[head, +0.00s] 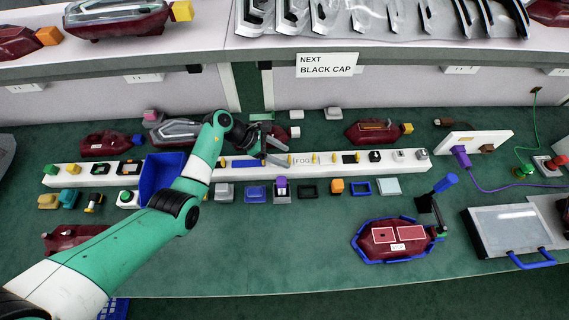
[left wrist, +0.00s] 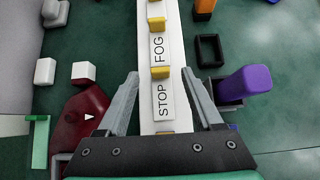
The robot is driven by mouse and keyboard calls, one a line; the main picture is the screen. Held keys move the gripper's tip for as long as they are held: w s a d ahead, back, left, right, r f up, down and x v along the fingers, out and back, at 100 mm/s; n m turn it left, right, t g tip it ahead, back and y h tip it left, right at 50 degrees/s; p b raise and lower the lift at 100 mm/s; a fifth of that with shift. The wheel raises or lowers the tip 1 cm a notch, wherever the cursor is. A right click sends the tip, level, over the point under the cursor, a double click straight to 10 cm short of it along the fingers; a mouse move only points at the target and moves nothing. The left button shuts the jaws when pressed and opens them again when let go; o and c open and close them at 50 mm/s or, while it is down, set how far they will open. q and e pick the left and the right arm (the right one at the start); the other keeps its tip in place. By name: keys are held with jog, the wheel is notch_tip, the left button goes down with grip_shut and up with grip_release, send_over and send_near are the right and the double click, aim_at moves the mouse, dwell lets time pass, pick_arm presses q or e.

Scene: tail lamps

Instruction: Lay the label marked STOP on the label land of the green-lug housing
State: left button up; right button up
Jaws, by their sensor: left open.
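The STOP label (left wrist: 161,101) lies on the white rail (left wrist: 178,50) in the left wrist view, between yellow blocks. My left gripper (left wrist: 160,74) is open, with one finger on each side of the rail and the label between them, not gripped. In the head view, my left gripper (head: 277,155) is over the middle of the rail and largely covers the STOP label. A dark red housing (head: 383,247) sits in a blue cradle at the front right, with two red-toned rectangles and a small white label on top. Its lug, at the right end, looks dark green.
The FOG label (head: 302,159) lies just right of my left gripper. A blue bin (head: 160,178) stands beside my left arm. Several small caps and frames line the rail's front. A tray with blue handles (head: 508,240) stands at the right. Bench between cradle and rail is mostly clear.

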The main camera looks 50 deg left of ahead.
pick_arm(q)
jog(key=shift+x, duration=0.95)
jog(key=shift+r, duration=0.1)
pick_arm(e)
jog(key=shift+f, duration=0.45)
pick_arm(q)
grip_shut()
jog(key=r+p, duration=0.2)
jog(key=r, duration=0.1)
jog(key=r+p, duration=0.1)
jog(key=shift+s+d+r, duration=0.15)
jog(key=shift+d+r, duration=0.1)
jog(key=shift+d, duration=0.05)
jog(key=s+d+r+p, duration=0.2)
jog(key=d+r+p, duration=0.1)
jog(key=d, duration=0.3)
jog(key=s+d+r+p, duration=0.2)
jog(key=d+r+p, duration=0.1)
jog(key=d+r, duration=0.2)
jog(key=shift+s+d+r, duration=0.2)
jog(key=shift+s+d, duration=0.1)
jog(key=shift+d, duration=0.5)
pick_arm(e)
notch_tip(320, 180, up, 10)
jog(key=shift+f, duration=0.25)
